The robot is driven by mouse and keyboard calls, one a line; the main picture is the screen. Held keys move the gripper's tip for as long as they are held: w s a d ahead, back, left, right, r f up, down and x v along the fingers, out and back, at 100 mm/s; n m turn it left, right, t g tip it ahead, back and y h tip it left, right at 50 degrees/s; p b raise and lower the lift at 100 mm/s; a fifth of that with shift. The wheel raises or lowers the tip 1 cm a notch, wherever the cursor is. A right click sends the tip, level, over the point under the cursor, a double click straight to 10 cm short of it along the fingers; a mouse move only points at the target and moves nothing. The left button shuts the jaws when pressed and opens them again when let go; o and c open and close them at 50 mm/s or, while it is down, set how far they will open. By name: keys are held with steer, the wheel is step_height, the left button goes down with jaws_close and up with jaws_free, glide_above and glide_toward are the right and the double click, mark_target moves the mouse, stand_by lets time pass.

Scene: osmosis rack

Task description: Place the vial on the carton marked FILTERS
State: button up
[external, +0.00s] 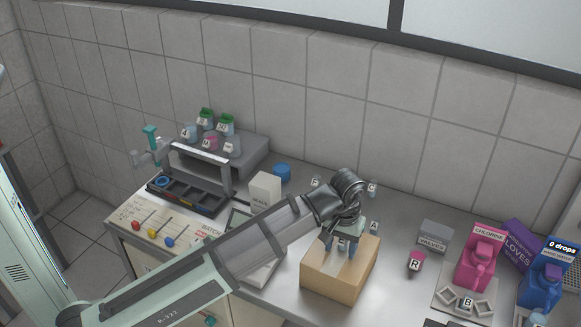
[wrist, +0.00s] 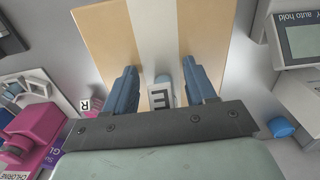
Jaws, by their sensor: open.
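A brown carton (external: 325,270) stands on the bench right of centre. In the wrist view its top (wrist: 205,30) has a pale strip down the middle, and no FILTERS marking is readable. My gripper (external: 347,252) is over the carton, pointing down. In the wrist view my gripper (wrist: 160,65) has its two blue fingers apart. A small pale vial with an E label (wrist: 162,96) is between the fingers, with a gap visible beside it. It appears to stand at the carton's top, but I cannot tell whether it touches. The fingers partly hide it in the external view.
A pink vial marked R (external: 416,262) stands right of the carton. A pink CHLORINE bottle (external: 478,262) and blue bottle (external: 541,280) are farther right. A small white box (external: 265,190), blue cap (external: 282,171) and grey rack with several vials (external: 250,150) are left. A grey VALVES box (external: 433,237) is behind.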

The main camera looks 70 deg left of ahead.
mark_target(338, 235)
steer(key=shift+r, duration=3.9)
